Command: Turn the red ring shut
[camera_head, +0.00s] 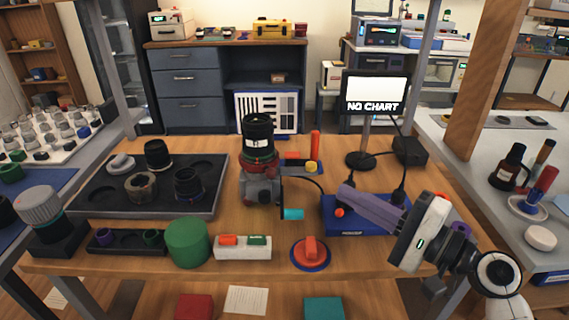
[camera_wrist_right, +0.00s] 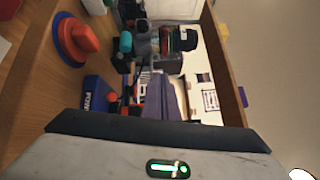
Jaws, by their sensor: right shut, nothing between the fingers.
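A black lens (camera_head: 257,132) stands upright in a grey holder (camera_head: 262,190) near the middle of the table. In the right wrist view the lens (camera_wrist_right: 188,40) lies sideways in the picture, beyond the fingers. My right gripper (camera_head: 345,190) is shut and empty, to the right of the holder and above the blue box, clear of the red ring. Its closed fingers also show in the right wrist view (camera_wrist_right: 160,82). My left gripper is not in view.
The blue power box (camera_head: 350,219) lies under my right fingers. A "NO CHART" screen (camera_head: 375,93) stands behind. A red knob on a blue disc (camera_head: 324,264) and a green cylinder (camera_head: 187,243) are in front. A dark parts tray (camera_head: 110,205) fills the left.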

